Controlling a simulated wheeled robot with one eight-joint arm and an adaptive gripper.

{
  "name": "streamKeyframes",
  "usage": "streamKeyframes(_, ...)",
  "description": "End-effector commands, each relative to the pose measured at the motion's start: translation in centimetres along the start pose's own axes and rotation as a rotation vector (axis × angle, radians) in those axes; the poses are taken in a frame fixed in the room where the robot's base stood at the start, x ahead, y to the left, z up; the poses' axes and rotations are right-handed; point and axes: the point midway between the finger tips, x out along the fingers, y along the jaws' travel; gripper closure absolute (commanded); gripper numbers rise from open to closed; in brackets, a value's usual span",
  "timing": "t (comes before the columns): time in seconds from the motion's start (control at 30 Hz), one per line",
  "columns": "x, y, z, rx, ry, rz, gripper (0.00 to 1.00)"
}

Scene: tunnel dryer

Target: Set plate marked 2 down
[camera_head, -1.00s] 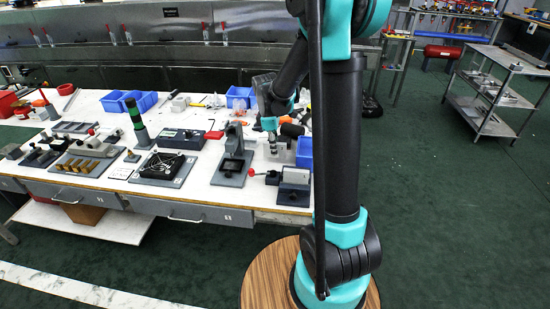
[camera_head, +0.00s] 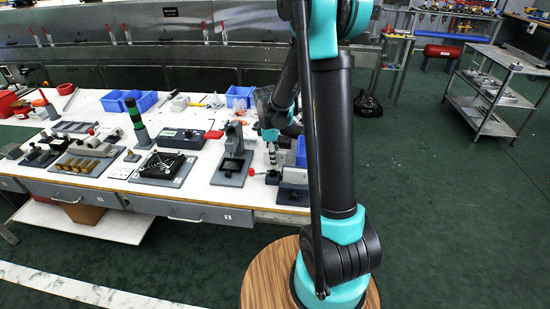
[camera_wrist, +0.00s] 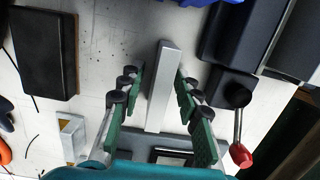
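My gripper (camera_wrist: 160,82) points down over the bench, with its two green-padded fingers apart. A long pale grey plate-like bar (camera_wrist: 164,85) shows between the fingers in the wrist view. A gap shows on its left side; its right edge lies close to the right finger, and contact cannot be told. No number is readable, so I cannot confirm that it is plate 2. In the head view my gripper (camera_head: 272,154) is low, between a grey upright stand (camera_head: 234,140) and a dark device with a red-knobbed lever (camera_head: 292,194).
In the wrist view the red knob (camera_wrist: 240,155) is right of the fingers and a black box (camera_wrist: 45,50) is at left. A blue bin (camera_head: 301,152) stands behind my gripper. Other fixtures fill the bench (camera_head: 205,186) to the left.

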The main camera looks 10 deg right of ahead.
Motion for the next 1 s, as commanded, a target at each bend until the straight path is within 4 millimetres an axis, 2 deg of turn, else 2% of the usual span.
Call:
streamKeyframes(0.23,-0.1,0.0,0.0,0.0,0.0,0.0,0.66)
streamKeyframes(0.37,-0.8,0.0,0.1,0.0,0.0,0.0,0.66)
streamKeyframes(0.47,-2.1,0.0,0.0,0.0,0.0,0.0,0.66)
streamKeyframes(0.8,-8.7,0.0,0.0,0.0,0.0,0.0,0.66)
streamKeyframes(1.0,-11.3,0.0,0.0,0.0,0.0,0.0,0.66)
